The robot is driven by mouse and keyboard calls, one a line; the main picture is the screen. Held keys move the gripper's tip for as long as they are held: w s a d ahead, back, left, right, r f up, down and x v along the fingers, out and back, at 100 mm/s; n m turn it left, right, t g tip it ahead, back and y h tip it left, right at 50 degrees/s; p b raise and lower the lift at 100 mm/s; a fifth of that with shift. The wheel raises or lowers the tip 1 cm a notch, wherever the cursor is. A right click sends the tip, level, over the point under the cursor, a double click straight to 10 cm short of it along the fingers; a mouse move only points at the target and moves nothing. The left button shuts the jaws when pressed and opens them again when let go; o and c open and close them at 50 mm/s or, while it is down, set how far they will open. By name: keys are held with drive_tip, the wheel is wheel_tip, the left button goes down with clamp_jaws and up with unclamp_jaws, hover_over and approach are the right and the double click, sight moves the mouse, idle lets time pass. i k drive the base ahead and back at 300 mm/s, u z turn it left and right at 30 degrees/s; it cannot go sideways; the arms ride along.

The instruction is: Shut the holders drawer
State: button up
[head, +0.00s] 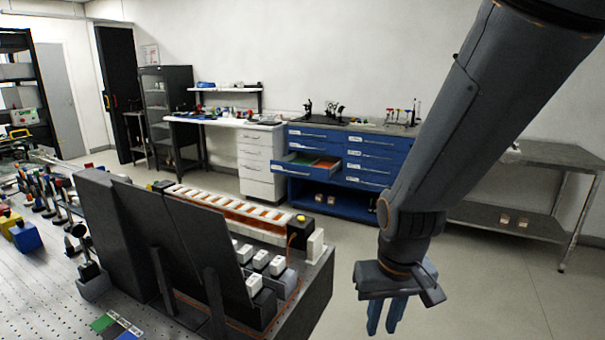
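The blue drawer cabinet (368,143) stands against the back wall. The other blue drawers look shut. My gripper (387,315) hangs in the right foreground, pointing down, far in front of the cabinet and touching nothing visible. Its two blue fingers show side by side with a narrow gap, and their tips are near the bottom of the picture.
An optical bench (50,290) with dark panels (190,255) and a row of white and orange modules (225,208) fills the left foreground. A grey steel table (553,155) stands at the right. Open floor (480,265) lies between my gripper and the cabinet.

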sight(316, 168)
drive_tip(key=z, duration=0.65)
drive_tip(key=i, duration=3.85)
drive_tip(key=u, duration=2.45)
drive_tip(key=i, duration=1.5)
drive_tip(key=z, duration=1.25)
